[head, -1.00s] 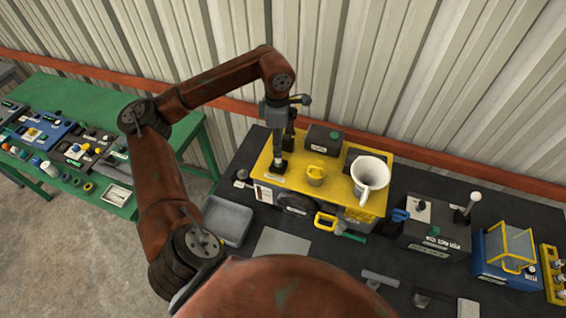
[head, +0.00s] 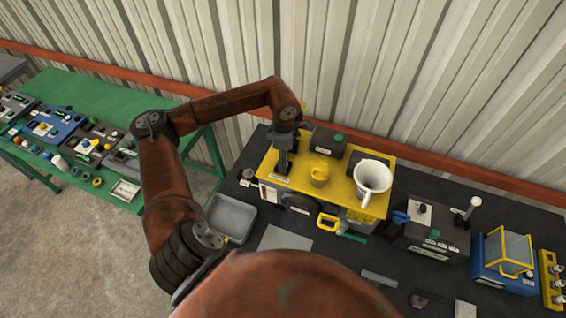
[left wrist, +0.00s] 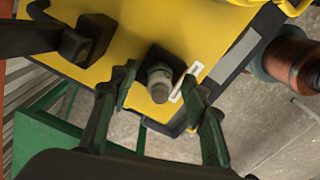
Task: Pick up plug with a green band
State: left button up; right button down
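A grey plug (left wrist: 160,84) stands in a dark square socket on the yellow-topped bench unit (head: 335,179). My right gripper is not in view.
A grey tray (head: 231,216) lies at front left. A green table (head: 95,108) is farther left.

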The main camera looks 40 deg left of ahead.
pick_arm(q)
jog(key=c, duration=0.8)
grip_shut()
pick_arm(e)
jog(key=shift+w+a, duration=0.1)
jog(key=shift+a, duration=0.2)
pick_arm(q)
jog(key=shift+r, duration=0.1)
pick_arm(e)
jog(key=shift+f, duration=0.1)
